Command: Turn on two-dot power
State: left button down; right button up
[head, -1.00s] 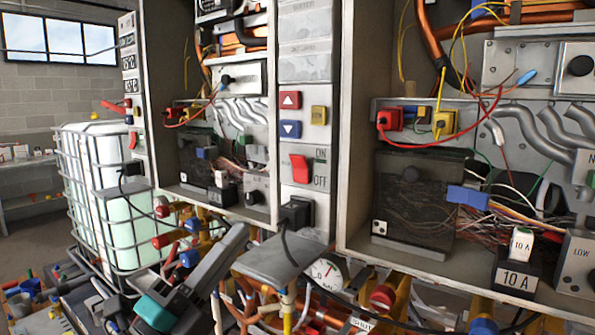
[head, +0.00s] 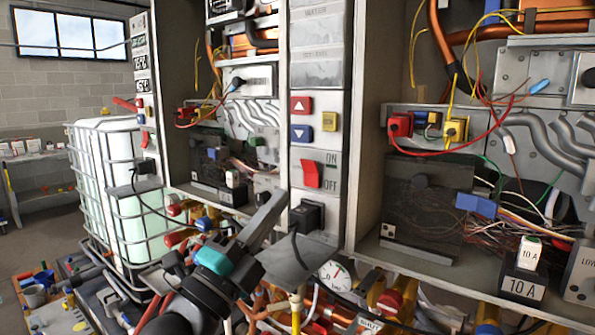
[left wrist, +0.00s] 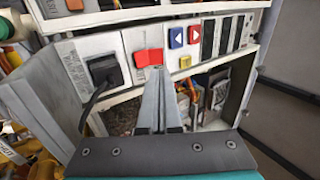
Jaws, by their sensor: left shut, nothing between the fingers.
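A red rocker switch (head: 312,174) sits on the grey panel between two open heater cabinets, beside ON and OFF lettering. It also shows in the left wrist view (left wrist: 149,57). I cannot tell which way it is set. A small white tag with dark dots (head: 388,231) is on the dark box in the right cabinet; it looks like two dots. My left gripper (head: 276,203) is shut and empty, left of and below the switch in the head view. In the left wrist view its fingertips (left wrist: 151,62) overlap the switch's lower edge; contact is unclear. My right gripper is not in view.
Red and blue arrow buttons (head: 301,118) and a yellow button (head: 329,121) sit above the switch. A black plug (head: 306,216) with a cable is below it. Pipes and valves crowd the space beneath. Another red switch (head: 145,139) is on the far-left panel.

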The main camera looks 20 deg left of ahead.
aim_at(308, 164)
pick_arm(q)
jog(key=p+x, duration=0.1)
jog(key=x, duration=0.4)
jog(key=shift+r, duration=0.1)
jog(key=shift+w+d+r, duration=0.25)
jog(key=shift+w, duration=0.4)
jog(key=shift+p, duration=0.3)
jog(key=r+p, duration=0.1)
jog(key=p, duration=0.2)
jog(key=shift+w+g, duration=0.15)
jog(key=shift+g, duration=0.25)
jog(key=shift+f, duration=0.1)
jog(key=shift+d+f, duration=0.1)
jog(key=shift+f, duration=0.05)
